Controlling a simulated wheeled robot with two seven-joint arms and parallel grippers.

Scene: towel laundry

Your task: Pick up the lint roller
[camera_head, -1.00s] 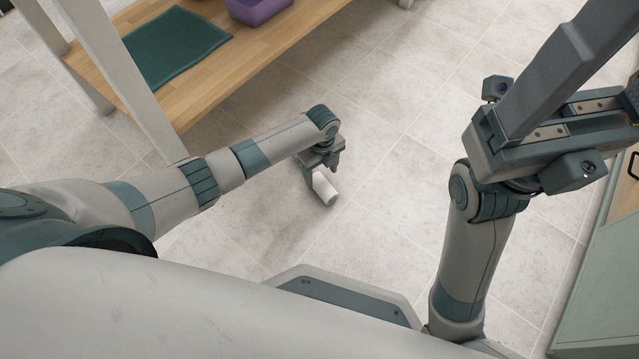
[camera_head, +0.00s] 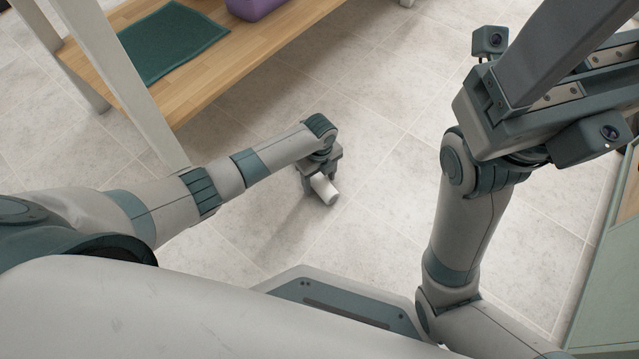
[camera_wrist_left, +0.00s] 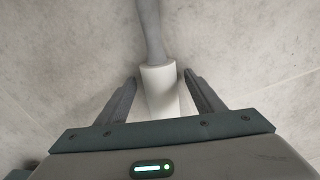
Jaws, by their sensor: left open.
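The lint roller lies on the tiled floor. Its white roll (camera_head: 325,190) shows in the head view just below my left gripper (camera_head: 319,182). In the left wrist view the white roll (camera_wrist_left: 161,88) points toward me, with its grey handle (camera_wrist_left: 151,30) running away to the top. There the fingers of my left gripper (camera_wrist_left: 159,80) are open, one on each side of the roll. A narrow gap shows on both sides, and I cannot tell whether they touch it.
A wooden shelf (camera_head: 215,75) stands at the upper left, bearing a green towel (camera_head: 170,42) and a purple bin (camera_head: 250,8). Its pale post (camera_head: 120,80) is close to my left arm. A green cabinet (camera_head: 607,290) edges the right. The central floor is clear.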

